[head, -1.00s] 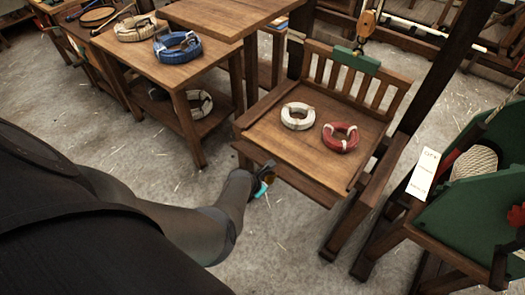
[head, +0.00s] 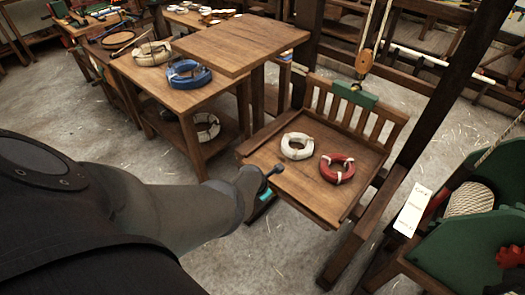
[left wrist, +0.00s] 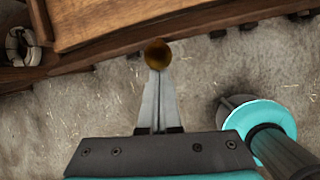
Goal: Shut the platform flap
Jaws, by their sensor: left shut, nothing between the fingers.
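The wooden platform (head: 300,185) has a slatted back and a low front board (head: 315,215), which may be the flap; I cannot tell how far it stands open. My left gripper (head: 275,171) is at the platform's front left edge. In the left wrist view my left gripper (left wrist: 158,70) is shut, pointing at the wooden edge (left wrist: 230,20). A round amber-brown knob (left wrist: 157,53) shows at its fingertips; I cannot tell whether they touch it. My forearm hides part of the front edge. My right gripper is not in view.
A white rope coil (head: 298,146) and a red rope coil (head: 337,168) lie on the platform. A table with a blue coil (head: 188,73) stands at the left. A green machine (head: 460,240) stands at the right. The floor in front is clear.

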